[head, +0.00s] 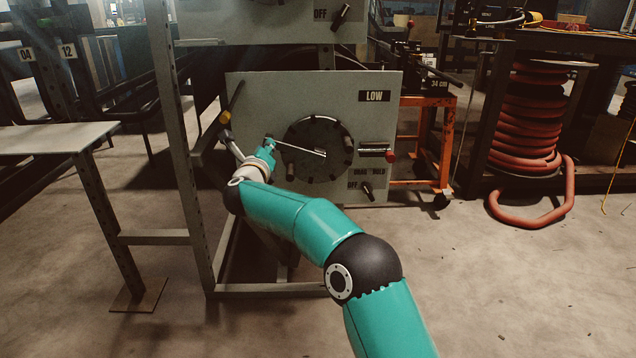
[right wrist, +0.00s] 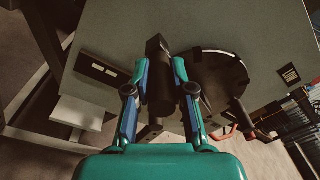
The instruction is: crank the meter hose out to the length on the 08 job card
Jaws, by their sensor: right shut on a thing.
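My right gripper (head: 268,150) is at the left side of a dark round crank disc (head: 318,168) on the front of a grey panel (head: 250,105) marked LOW. In the right wrist view its two fingers (right wrist: 160,76) are shut on a thick black crank grip (right wrist: 159,98), one finger on each side. The disc (right wrist: 222,72) lies behind the grip there. A thin pale rod crosses the disc in the head view. A black unit reading 34 cm (head: 440,83) stands right of the panel. I see no 08 job card. My left gripper is out of view.
A red-tipped drag/hold lever (head: 376,154) and an OFF switch (head: 366,190) are on the panel's right side. A grey frame post (head: 178,150) and a table (head: 55,138) stand left. An orange stand (head: 448,150) and a red hose coil (head: 540,120) are right.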

